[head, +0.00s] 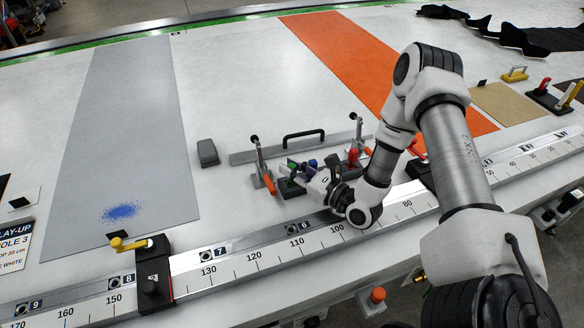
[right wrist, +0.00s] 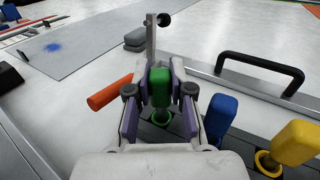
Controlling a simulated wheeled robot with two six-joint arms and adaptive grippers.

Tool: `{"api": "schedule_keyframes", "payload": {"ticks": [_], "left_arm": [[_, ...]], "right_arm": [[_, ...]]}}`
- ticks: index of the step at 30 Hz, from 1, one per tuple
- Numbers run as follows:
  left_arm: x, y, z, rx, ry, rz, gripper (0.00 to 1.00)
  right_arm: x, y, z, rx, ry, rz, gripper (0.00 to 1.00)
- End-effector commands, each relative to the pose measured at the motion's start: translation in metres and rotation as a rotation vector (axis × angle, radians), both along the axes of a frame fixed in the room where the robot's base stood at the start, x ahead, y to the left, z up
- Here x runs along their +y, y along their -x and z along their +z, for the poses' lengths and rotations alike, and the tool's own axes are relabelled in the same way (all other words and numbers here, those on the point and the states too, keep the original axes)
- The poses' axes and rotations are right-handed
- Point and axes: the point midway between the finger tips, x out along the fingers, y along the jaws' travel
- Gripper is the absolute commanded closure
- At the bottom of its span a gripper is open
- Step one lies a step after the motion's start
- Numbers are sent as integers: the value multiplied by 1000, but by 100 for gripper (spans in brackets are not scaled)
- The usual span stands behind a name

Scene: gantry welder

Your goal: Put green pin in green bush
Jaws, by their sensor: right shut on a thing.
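The green pin (right wrist: 162,88) is between the fingertips of my right gripper (right wrist: 160,88), which is shut on its block-shaped head. The green bush (right wrist: 161,118) is a green ring just below the pin in the right wrist view. The pin's lower end is hidden, so I cannot tell whether it is inside the bush. In the head view my right gripper (head: 298,175) is low over the fixture, and the green pin there (head: 290,182) shows only as a small patch. My left gripper is not in view.
A blue pin (right wrist: 220,115) and a yellow pin (right wrist: 294,142) over a yellow bush (right wrist: 267,164) stand right of my gripper. A toggle clamp with an orange handle (right wrist: 110,93) stands close on the left. A bar with a black handle (head: 303,133) lies behind.

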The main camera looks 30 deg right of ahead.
Motion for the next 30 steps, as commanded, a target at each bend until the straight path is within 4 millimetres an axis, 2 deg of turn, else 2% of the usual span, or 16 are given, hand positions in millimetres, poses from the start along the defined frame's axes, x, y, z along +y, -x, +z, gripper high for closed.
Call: {"api": "schedule_keyframes", "payload": {"ticks": [10, 11, 12, 13, 23, 26, 30], "left_arm": [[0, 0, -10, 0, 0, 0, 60], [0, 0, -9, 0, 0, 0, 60], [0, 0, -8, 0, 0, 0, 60], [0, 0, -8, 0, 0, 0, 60], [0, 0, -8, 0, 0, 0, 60], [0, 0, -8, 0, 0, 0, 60], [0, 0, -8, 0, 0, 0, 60]], "right_arm": [[0, 0, -9, 0, 0, 0, 100], [0, 0, -8, 0, 0, 0, 68], [0, 0, -7, 0, 0, 0, 54], [0, 0, -7, 0, 0, 0, 50], [0, 0, -4, -1, 0, -1, 50], [-1, -1, 10, -4, -2, -3, 50], [-1, -1, 41, -7, -5, -5, 50]]}}
